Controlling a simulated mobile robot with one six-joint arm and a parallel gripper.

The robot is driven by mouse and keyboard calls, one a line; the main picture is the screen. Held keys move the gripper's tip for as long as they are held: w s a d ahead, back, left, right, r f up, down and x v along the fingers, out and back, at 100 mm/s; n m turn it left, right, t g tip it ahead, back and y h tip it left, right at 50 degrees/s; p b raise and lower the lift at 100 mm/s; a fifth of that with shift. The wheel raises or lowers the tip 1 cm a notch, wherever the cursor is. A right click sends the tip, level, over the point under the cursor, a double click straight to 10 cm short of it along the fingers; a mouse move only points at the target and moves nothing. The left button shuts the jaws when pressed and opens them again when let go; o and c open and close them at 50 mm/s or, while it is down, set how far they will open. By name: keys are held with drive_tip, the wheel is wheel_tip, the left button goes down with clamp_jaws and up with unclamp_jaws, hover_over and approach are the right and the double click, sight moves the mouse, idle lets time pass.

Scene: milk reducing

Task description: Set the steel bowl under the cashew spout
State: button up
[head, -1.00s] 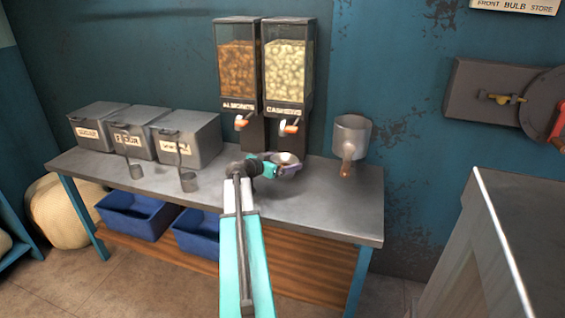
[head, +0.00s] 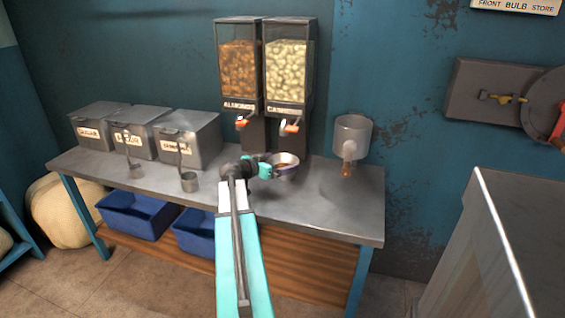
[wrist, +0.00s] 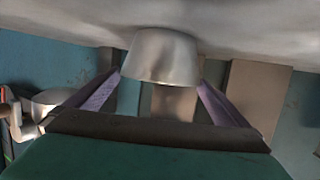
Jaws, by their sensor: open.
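The small steel bowl (head: 287,158) is upright on the grey table below the cashew spout (head: 289,127). The cashew dispenser (head: 287,75) holds pale nuts and stands right of the almond dispenser (head: 238,70).
A steel cylinder with a copper-coloured lower part (head: 352,135) is right of the dispensers. Several lidded grey bins (head: 185,135) and two small scoops (head: 189,182) are on the left. The table's (head: 335,215) front right is clear. A grey cabinet (head: 490,250) stands at the right.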

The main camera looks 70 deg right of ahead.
drive_tip(key=v, duration=0.9)
drive_tip(key=shift+a+r, duration=0.1)
drive_tip(key=shift+a, duration=0.05)
idle(0.5)
